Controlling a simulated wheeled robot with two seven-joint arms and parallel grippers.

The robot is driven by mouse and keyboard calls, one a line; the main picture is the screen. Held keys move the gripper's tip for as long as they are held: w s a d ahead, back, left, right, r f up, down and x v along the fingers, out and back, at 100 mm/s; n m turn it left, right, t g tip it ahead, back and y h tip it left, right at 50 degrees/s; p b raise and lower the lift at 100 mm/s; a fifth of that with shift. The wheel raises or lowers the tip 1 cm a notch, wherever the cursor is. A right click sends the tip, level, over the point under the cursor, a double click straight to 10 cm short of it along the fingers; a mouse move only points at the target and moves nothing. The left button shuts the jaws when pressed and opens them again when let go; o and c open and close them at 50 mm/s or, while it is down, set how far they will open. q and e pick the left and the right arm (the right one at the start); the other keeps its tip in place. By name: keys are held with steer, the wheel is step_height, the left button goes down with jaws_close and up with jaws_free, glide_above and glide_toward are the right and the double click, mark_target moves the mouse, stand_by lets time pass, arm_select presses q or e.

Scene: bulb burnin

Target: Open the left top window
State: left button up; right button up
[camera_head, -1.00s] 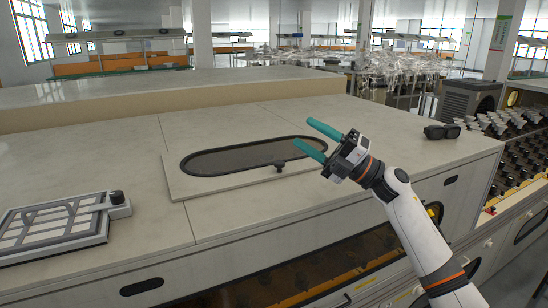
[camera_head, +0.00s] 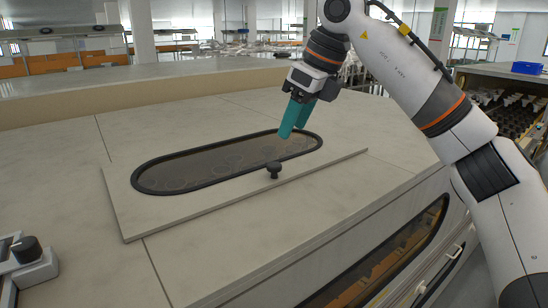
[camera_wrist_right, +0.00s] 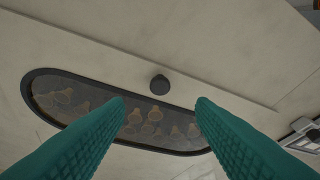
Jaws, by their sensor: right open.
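The top window is a pale panel (camera_head: 125,210) with an oval dark-rimmed glass (camera_head: 215,163), lying flat on the machine's top. A black knob (camera_head: 274,169) stands near the panel's front edge. My right gripper (camera_head: 288,133) points down over the right part of the glass, behind the knob and apart from it. In the right wrist view the gripper (camera_wrist_right: 163,100) is open and empty. The knob (camera_wrist_right: 160,84) shows beyond the fingertips, roughly between them. Bulb shapes show through the glass (camera_wrist_right: 150,122).
The pale machine top (camera_head: 60,185) is clear around the panel. A front window (camera_head: 385,255) and handle are below the top's front edge. A blue bin (camera_head: 527,68) stands far right.

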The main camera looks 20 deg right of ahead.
mark_target(275, 165)
steer(key=x, duration=0.8)
steer(key=shift+w, duration=0.1)
steer(key=shift+w+a+f+p, duration=0.1)
steer(key=shift+a+f+p, duration=0.05)
steer(key=shift+f+p, duration=0.2)
steer(key=shift+w+a+f, duration=0.1)
steer(key=shift+f, duration=0.15)
arm_select(q)
steer(key=shift+w+d+r, duration=0.1)
steer(key=shift+w+r, duration=0.05)
steer(key=shift+w, duration=0.3)
steer(key=shift+w+d+r, duration=0.1)
steer(key=shift+w+r, duration=0.05)
steer(key=shift+w, duration=0.25)
steer(key=shift+s+a, duration=0.1)
steer(key=shift+s, duration=0.1)
arm_select(e)
steer(key=shift+c, duration=0.5)
arm_select(q)
steer(key=shift+s, duration=0.15)
arm_select(e)
jaws_close()
